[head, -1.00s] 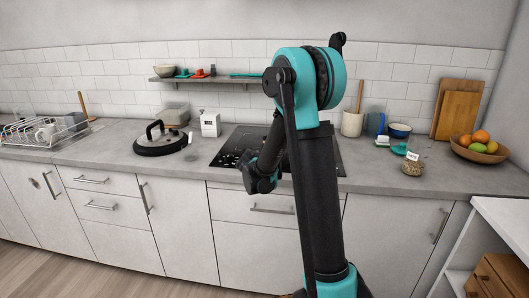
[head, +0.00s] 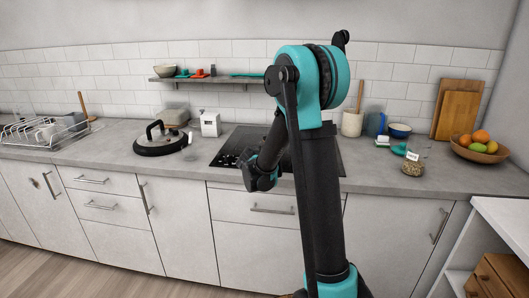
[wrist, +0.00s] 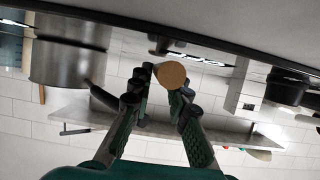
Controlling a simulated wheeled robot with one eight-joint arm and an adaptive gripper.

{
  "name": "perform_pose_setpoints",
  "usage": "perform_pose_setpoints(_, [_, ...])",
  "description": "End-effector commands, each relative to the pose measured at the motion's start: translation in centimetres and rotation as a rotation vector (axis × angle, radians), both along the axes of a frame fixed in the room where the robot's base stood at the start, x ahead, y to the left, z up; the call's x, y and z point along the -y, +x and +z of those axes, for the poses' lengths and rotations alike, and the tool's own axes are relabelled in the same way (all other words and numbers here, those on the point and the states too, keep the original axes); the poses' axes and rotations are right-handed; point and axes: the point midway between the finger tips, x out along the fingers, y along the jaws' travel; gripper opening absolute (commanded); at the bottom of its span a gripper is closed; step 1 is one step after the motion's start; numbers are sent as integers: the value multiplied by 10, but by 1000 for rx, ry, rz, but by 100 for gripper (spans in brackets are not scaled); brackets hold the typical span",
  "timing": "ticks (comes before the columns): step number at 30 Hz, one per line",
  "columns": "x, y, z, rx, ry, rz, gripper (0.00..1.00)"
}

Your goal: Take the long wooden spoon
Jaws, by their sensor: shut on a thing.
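My gripper (head: 262,178) is low over the front edge of the counter in the head view. In the wrist view my gripper (wrist: 170,92) is shut, with a round tan wooden end of the long wooden spoon (wrist: 171,74) showing at its fingertips. The rest of that piece is hidden, and the head view does not show it. Another wooden handle stands in a pale crock (head: 352,123) at the back right. One more wooden handle (head: 83,106) rises by the dish rack at the left.
A black hob (head: 225,152) lies behind my gripper. A dark lidded pan (head: 160,142) and a white box (head: 210,123) stand left of it. A steel pot (wrist: 70,50) shows in the wrist view. A fruit bowl (head: 478,151) sits at the right. A shelf (head: 205,79) hangs above.

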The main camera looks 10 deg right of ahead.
Motion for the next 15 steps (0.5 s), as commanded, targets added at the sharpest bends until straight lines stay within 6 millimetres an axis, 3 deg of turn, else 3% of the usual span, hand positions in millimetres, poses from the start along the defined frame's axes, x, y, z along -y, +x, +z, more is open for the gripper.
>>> perform_pose_setpoints(15, [0, 0, 21, 0, 0, 0, 0])
